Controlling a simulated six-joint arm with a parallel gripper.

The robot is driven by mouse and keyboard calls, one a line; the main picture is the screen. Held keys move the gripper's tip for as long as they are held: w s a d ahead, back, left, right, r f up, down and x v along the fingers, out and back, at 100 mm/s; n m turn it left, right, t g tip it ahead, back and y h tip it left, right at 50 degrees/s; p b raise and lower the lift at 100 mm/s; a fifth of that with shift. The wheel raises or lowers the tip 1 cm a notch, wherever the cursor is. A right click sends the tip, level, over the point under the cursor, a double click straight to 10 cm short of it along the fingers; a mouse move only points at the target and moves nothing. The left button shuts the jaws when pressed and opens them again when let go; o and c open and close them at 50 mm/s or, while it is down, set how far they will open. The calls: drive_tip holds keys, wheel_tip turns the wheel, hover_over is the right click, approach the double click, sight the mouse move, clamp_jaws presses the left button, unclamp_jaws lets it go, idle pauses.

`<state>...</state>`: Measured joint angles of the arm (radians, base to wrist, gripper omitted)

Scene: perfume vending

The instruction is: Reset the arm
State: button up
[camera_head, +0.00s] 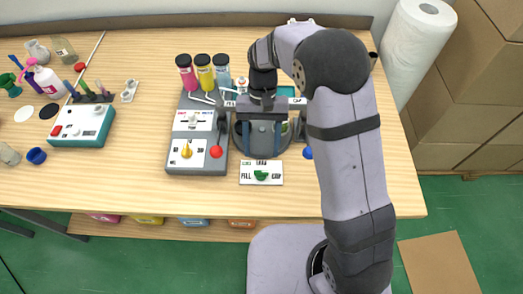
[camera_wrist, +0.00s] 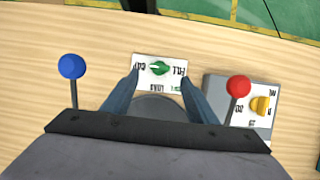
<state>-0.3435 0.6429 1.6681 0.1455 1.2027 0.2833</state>
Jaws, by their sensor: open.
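My arm reaches over the table from the lower right in the head view. My gripper (camera_head: 262,148) points down at the middle of the dispensing station. Its two blue-grey fingers are spread apart, with nothing seen between them. In the wrist view my gripper (camera_wrist: 160,88) straddles a round grey base (camera_wrist: 157,105), just behind a white panel with a green knob (camera_wrist: 159,68). The green knob also shows in the head view (camera_head: 261,175). A red-ball lever (camera_head: 216,152) and a blue-ball lever (camera_head: 308,153) flank the gripper. My arm hides much of the station's right side.
A grey control box (camera_head: 184,168) with a yellow knob (camera_head: 186,150) stands left of my gripper. Pink, yellow and blue bottles (camera_head: 204,72) stand behind it. A teal box (camera_head: 82,125) and small items sit farther left. Bare wood (camera_head: 140,45) lies between. A paper roll (camera_head: 418,50) stands right.

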idle(0.3)
drive_tip(key=s+d+r+t+p, duration=0.4)
drive_tip(key=s+d+r+p, duration=0.7)
drive_tip(key=d+r, duration=0.35)
drive_tip(key=f+b, duration=1.2)
drive_tip(key=d+f+b, duration=0.1)
drive_tip(key=f+b, duration=0.5)
drive_tip(key=shift+f+b, duration=0.3)
drive_tip(key=shift+b, duration=0.1)
drive_tip(key=shift+r, duration=0.1)
